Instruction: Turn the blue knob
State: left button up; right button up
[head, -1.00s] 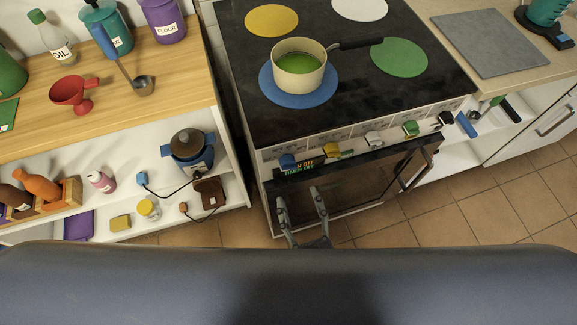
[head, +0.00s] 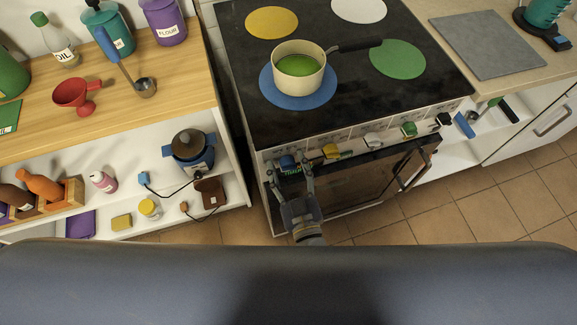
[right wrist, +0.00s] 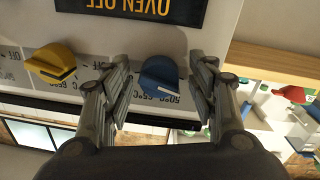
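The blue knob (head: 287,161) is at the left end of the row of knobs on the stove's front panel. In the right wrist view the blue knob (right wrist: 160,74) sits between the two fingers, with a visible gap on each side. My right gripper (head: 290,168) is open at the stove front, its fingers on either side of this knob. It also shows in the right wrist view (right wrist: 162,84), and I see no finger contact with the knob. My left gripper is not in view.
A yellow knob (head: 331,151) is just right of the blue one, followed by white, green and black knobs. A pot (head: 299,84) with green contents stands on the blue burner (head: 267,84). The oven door handle (head: 414,171) is below. A wooden shelf unit (head: 170,88) stands left.

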jog(key=c, duration=0.8)
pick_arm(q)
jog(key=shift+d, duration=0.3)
pick_arm(e)
jog(key=shift+c, duration=0.2)
